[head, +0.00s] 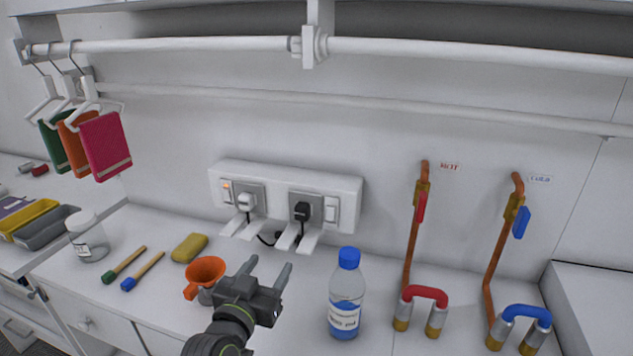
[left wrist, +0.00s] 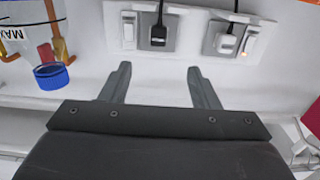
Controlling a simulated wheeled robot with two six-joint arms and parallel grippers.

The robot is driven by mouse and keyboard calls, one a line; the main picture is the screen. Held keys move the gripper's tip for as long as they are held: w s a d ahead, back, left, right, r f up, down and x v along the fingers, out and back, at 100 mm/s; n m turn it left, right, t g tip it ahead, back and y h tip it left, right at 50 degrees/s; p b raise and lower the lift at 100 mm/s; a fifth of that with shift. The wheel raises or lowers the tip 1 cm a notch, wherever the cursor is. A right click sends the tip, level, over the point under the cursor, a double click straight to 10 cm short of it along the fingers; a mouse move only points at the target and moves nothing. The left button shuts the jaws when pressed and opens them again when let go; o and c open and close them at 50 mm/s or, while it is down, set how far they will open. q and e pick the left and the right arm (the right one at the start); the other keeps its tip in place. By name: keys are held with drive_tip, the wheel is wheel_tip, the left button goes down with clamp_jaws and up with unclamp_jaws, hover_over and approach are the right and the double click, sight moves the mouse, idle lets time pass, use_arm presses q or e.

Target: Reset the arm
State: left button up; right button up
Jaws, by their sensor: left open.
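My left gripper (head: 264,276) is open and empty, raised over the white counter between an orange funnel and a bottle with a blue cap. Its two fingers stand apart in the left wrist view (left wrist: 158,80), pointing toward the white socket panel. The task names only the arm. My right gripper is not in view.
The orange funnel (head: 206,270) is close left of my gripper; the bottle (head: 346,300) is to its right. The socket panel (head: 275,196) with two plugs is on the wall behind. Copper pipes (head: 411,240) with valves stand right. A yellow sponge (head: 189,248) and brushes lie left.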

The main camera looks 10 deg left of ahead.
use_arm(q)
drive_tip(key=s+a+f+g, duration=0.1)
drive_tip(key=s+f, duration=0.1)
drive_tip(key=f, duration=0.1)
drive_tip(key=s+a+f+g+y, duration=0.1)
drive_tip(key=s+a+f, duration=0.1)
drive_tip(key=f, duration=0.1)
drive_tip(key=s+a+f+g, duration=0.2)
drive_tip(key=s+f, duration=0.1)
drive_tip(key=f, duration=0.1)
drive_tip(key=shift+s+y, duration=0.1)
drive_tip(key=shift+y, duration=0.2)
drive_tip(key=s+a+f+n+g+y, duration=0.1)
drive_tip(key=s+a+f+g, duration=0.25)
drive_tip(key=s, duration=0.45)
drive_tip(key=s+a+f+n+g+y, duration=0.1)
drive_tip(key=s+a+f+g, duration=0.25)
drive_tip(key=s, duration=0.55)
drive_tip(key=s+a+f+n+g+y, duration=0.1)
drive_tip(key=s+a+f+g+y, duration=0.2)
drive_tip(key=s, duration=0.5)
wheel_tip(320, 180, down, 26)
drive_tip(key=a+g+h, duration=0.1)
drive_tip(key=a+h, duration=0.1)
drive_tip(key=s+d+f+g, duration=0.1)
drive_tip(key=s+f, duration=1.4)
drive_tip(key=f, duration=0.1)
drive_tip(key=shift+d, duration=0.2)
